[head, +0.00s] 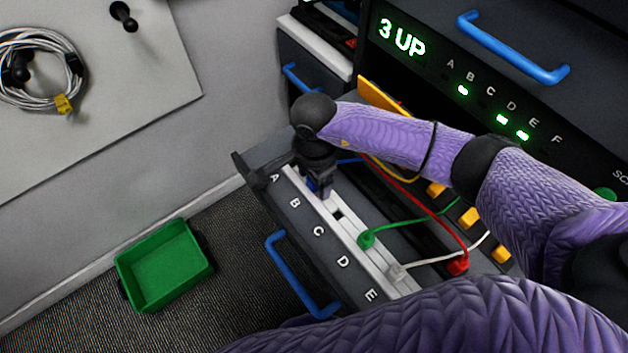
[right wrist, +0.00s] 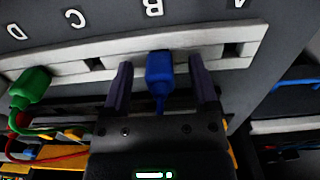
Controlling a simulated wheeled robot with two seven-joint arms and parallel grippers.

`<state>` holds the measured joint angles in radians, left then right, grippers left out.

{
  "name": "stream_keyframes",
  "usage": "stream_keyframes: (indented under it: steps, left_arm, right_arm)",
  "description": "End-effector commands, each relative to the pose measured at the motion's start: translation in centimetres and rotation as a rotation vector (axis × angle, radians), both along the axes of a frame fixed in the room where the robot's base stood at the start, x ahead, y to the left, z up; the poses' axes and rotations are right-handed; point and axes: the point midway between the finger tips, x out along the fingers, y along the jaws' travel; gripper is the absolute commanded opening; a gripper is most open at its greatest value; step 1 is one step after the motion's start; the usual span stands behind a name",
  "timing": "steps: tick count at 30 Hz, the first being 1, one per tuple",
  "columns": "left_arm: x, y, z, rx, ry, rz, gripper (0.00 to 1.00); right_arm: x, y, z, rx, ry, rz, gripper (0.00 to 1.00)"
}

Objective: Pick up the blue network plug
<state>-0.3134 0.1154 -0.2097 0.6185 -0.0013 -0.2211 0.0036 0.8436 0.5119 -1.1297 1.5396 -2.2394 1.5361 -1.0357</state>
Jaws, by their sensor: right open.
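The blue network plug (right wrist: 159,68) sits in the white socket strip (right wrist: 60,72) at the slot by letter B in the right wrist view. Its blue cable runs down toward my wrist. My right gripper (right wrist: 162,82) is open, with one dark finger on each side of the plug and a gap showing on both sides. In the head view my right gripper (head: 320,188) points down over the strip near B, and only a bit of blue shows beside the fingers. My left gripper is not in view.
A green plug (head: 366,239) and a white plug (head: 397,272) sit further along the strip. A red plug (head: 457,267) lies behind it, with cables crossing the open drawer. A green bin (head: 166,263) stands on the floor. The panel (head: 402,38) reads "3 UP".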

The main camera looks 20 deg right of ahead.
Motion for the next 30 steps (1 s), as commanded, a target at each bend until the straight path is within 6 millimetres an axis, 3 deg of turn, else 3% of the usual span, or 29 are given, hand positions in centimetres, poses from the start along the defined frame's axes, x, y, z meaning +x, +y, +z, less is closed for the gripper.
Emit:
stream_keyframes:
  steps: [2,13,23,30]
  left_arm:
    - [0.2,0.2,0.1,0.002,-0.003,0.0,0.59]
    - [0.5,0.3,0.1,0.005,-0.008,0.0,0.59]
    - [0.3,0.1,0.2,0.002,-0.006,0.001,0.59]
    - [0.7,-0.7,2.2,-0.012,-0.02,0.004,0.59]
  right_arm:
    - [0.0,0.0,0.1,0.0,-0.001,0.0,0.76]
    - [0.0,0.0,0.2,0.0,0.0,0.0,0.0]
    - [0.0,0.0,0.6,0.0,-0.002,0.0,0.0]
    - [0.1,0.0,6.7,0.001,-0.006,0.001,0.0]
